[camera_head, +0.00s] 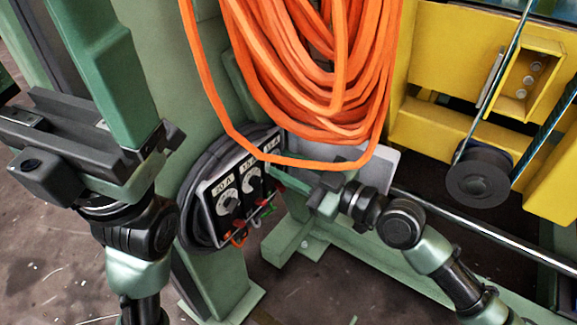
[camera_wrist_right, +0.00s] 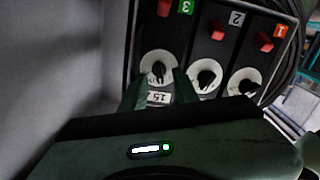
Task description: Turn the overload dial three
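The black overload panel (camera_head: 240,190) has three dials in a row, with labels such as 20 A and 15 A. Dial three (camera_wrist_right: 158,68) is a dark knob on a white disc at the left of the right wrist view, below the green 3 tag (camera_wrist_right: 186,7). My right gripper (camera_wrist_right: 161,80) is open, its green fingers on either side of dial three with gaps beside the knob.
Orange hose loops (camera_head: 310,60) hang directly above the panel, one strand crossing in front of its top. Red switches (camera_wrist_right: 217,32) sit beside the dials. A yellow frame (camera_head: 440,130) with a black pulley (camera_head: 480,176) stands at the right. A green post (camera_head: 222,265) is below the panel.

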